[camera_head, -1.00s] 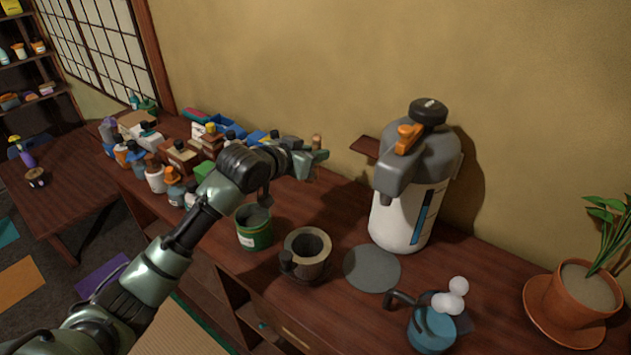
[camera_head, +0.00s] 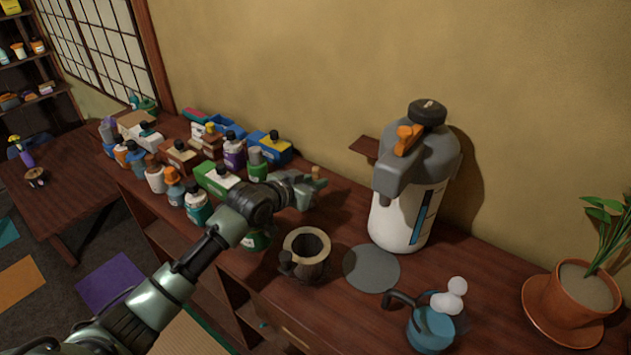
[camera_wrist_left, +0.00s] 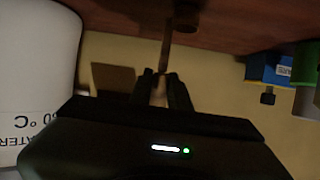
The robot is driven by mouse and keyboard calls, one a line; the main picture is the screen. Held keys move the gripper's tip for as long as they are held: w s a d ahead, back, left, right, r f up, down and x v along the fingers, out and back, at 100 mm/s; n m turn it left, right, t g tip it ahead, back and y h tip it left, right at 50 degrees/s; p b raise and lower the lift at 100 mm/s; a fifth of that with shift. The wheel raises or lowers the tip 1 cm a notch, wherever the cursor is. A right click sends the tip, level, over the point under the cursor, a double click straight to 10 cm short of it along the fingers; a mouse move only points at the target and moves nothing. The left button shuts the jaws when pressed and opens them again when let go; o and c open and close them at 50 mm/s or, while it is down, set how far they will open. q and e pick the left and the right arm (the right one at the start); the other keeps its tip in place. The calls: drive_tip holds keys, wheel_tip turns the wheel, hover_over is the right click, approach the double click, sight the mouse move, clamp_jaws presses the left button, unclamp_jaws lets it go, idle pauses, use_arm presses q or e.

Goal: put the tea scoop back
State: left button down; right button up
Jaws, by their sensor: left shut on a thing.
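My left gripper (camera_head: 307,187) is shut on the tea scoop, above the wooden counter, between the bottles and the large dispenser. A small tan end of the tea scoop (camera_head: 317,172) shows at the fingertips; the rest is hidden by the gripper. In the left wrist view, which is upside down, a thin brown length of the scoop (camera_wrist_left: 165,48) runs from between the fingertips (camera_wrist_left: 162,82) toward the counter. I cannot tell whether it touches the counter. A green canister (camera_head: 258,241) is mostly hidden behind my left arm. My right gripper is not in view.
A round grey mat (camera_head: 371,268) and a white and grey dispenser (camera_head: 403,210) are to the right. Bottles and boxes crowd the left, including a blue box (camera_head: 278,152). A teal pot (camera_head: 430,330) stands in front.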

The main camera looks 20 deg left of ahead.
use_arm(q)
drive_tip(key=c, duration=1.3)
unclamp_jaws()
drive_tip(key=shift+f, duration=0.1)
drive_tip(key=shift+r, duration=0.3)
drive_tip(key=shift+b+v, duration=0.35)
drive_tip(key=shift+v, duration=5.65)
